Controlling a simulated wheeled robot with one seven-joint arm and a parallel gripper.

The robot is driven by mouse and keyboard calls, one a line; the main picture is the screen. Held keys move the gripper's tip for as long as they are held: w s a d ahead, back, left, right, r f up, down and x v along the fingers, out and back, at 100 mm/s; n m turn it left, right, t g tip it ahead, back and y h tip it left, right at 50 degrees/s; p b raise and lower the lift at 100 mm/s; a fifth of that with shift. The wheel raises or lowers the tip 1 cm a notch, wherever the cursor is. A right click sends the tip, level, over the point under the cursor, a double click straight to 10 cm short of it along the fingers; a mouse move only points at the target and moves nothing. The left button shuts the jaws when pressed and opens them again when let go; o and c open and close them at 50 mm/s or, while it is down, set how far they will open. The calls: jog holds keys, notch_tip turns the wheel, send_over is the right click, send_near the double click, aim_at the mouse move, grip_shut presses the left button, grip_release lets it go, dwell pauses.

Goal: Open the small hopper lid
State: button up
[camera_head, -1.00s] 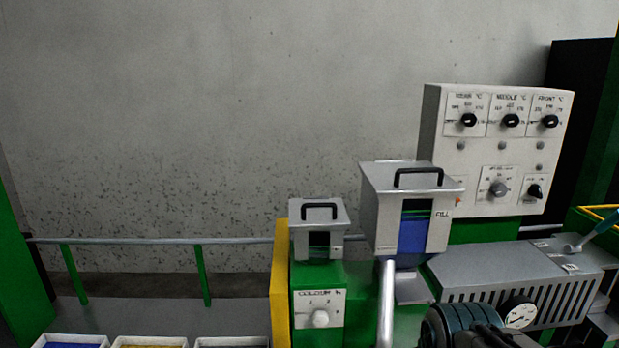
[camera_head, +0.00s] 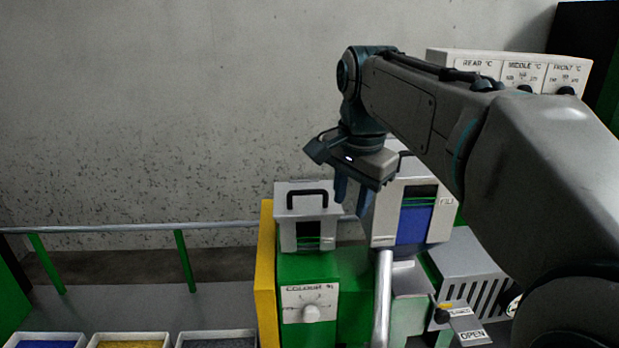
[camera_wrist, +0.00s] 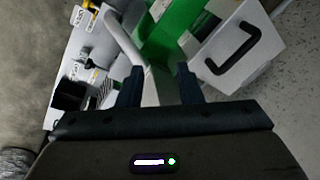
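The small hopper (camera_head: 289,233) is a grey box with a dark front window, standing on a green housing. Its lid (camera_head: 283,190) is down, with a black handle (camera_head: 307,193) on it. In the wrist view the black handle (camera_wrist: 247,50) shows at the upper right. My gripper (camera_head: 352,199) hangs fingers-down just right of the small hopper, in front of the larger hopper. In the wrist view my gripper (camera_wrist: 158,78) has its fingers apart, with nothing between them. It is apart from the handle.
The larger hopper (camera_head: 384,215), with a blue window, stands close on the right, its top partly hidden by my arm. A pale pipe (camera_head: 383,300) rises in front. A yellow panel (camera_head: 265,270) and a rail (camera_head: 130,228) lie left. The space above and left of the small hopper is clear.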

jog(key=w+a+r+m, duration=0.2)
jog(key=w+r+m, duration=0.1)
jog(key=r+m, duration=0.15)
jog(key=w+a+r+m, duration=0.3)
jog(key=r, duration=0.3)
jog(key=b, duration=0.3)
send_near(316, 193)
jog(key=shift+m, duration=0.35)
jog(key=x, duration=0.7)
jog(key=shift+w+f, duration=0.15)
jog(key=shift+w, duration=0.15)
grip_shut()
